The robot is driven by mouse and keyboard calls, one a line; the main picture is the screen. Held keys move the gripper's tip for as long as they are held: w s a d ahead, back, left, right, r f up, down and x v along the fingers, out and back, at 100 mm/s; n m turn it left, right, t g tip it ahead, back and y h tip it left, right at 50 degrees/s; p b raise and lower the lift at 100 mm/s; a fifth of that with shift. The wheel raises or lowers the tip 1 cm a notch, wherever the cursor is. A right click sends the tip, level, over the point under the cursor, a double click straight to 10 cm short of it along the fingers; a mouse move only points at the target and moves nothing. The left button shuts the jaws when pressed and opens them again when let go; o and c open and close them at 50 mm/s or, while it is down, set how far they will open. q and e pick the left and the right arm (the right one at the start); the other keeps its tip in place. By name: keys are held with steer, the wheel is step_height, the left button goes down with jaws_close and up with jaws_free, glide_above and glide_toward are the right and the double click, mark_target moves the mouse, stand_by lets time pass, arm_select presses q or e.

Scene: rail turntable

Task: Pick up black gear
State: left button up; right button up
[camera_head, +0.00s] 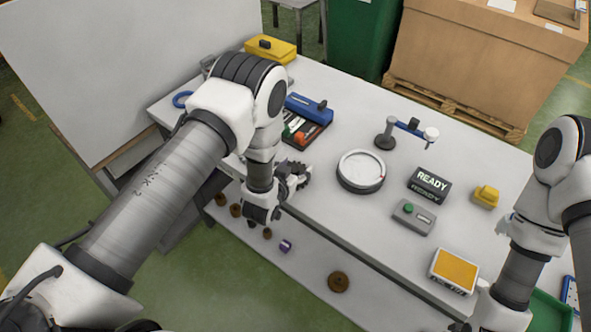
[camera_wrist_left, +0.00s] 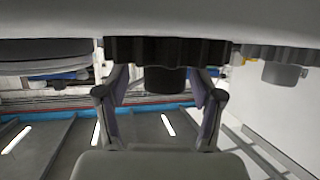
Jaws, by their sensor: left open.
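The black gear (camera_head: 299,171) is at the near edge of the white table, partly hidden behind my left gripper. In the left wrist view the toothed black gear (camera_wrist_left: 170,50) is seen close up, with a round dark hub (camera_wrist_left: 165,80) below its teeth. My left gripper (camera_head: 285,187) is open at the gear. In the left wrist view its two fingers stand on either side of the hub, with a gap visible to each side. My right arm comes in at the right, and its gripper is cut off by the bottom edge.
On the table (camera_head: 320,215) are a round white dial (camera_head: 361,170), a blue tool tray (camera_head: 308,112), a READY sign (camera_head: 430,184), a green-button box (camera_head: 413,217) and a yellow-topped box (camera_head: 454,270). A lower shelf holds brown discs (camera_head: 338,281) and a purple piece (camera_head: 285,246).

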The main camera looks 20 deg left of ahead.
arm_select(q)
steer(key=shift+a+f, duration=0.1)
steer(key=shift+a, duration=0.25)
steer(key=c, duration=1.1)
steer(key=shift+d, duration=0.2)
jaws_close()
